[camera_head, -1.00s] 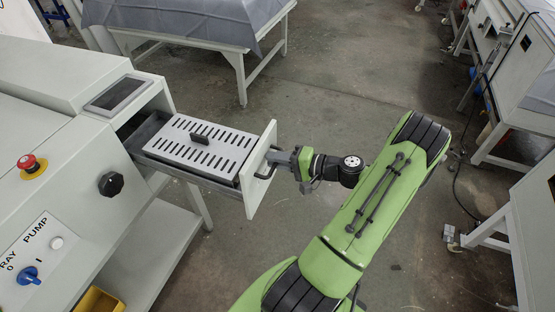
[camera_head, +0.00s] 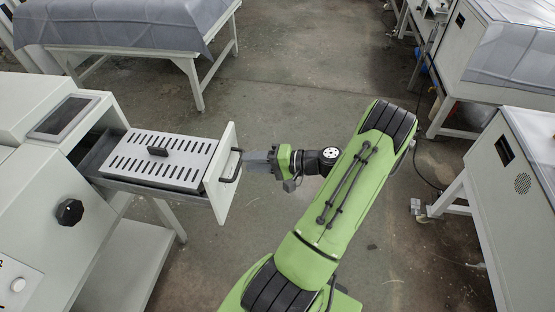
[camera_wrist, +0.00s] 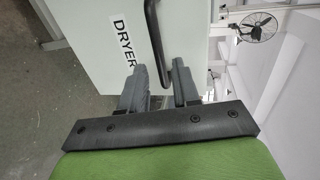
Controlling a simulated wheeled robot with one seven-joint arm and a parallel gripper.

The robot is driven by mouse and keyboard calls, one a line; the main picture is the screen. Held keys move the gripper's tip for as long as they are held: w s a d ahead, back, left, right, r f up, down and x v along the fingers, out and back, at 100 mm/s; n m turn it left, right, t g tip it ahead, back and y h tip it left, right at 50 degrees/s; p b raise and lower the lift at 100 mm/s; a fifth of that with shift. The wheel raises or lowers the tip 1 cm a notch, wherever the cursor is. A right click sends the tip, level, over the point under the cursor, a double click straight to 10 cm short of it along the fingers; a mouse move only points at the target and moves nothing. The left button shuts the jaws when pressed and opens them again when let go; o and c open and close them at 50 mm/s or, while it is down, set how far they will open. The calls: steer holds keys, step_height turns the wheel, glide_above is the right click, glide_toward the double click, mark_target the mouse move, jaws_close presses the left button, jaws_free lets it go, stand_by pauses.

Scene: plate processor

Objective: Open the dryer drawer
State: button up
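The dryer drawer (camera_head: 217,190) is pulled well out of the white machine, with its slotted grey tray cover (camera_head: 187,171) showing. Its white front, lettered DRYER, also shows in the wrist view (camera_wrist: 85,25). A dark bar handle (camera_head: 231,177) is on the front; in the wrist view the handle (camera_wrist: 152,30) curves down toward the gap between my fingers. My gripper (camera_head: 246,159) is at the handle's outer side. In the wrist view my gripper (camera_wrist: 159,68) has its two grey fingers apart, with no grip on the handle visible.
The machine has a black knob (camera_head: 70,212) and a dark panel (camera_head: 63,117) above the drawer opening. A cloth-covered table (camera_head: 120,25) stands behind. White machines (camera_head: 520,170) stand at the right. The floor between is clear.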

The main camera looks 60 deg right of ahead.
steer(key=p+v, duration=0.1)
steer(key=v, duration=1)
steer(key=shift+s, duration=0.2)
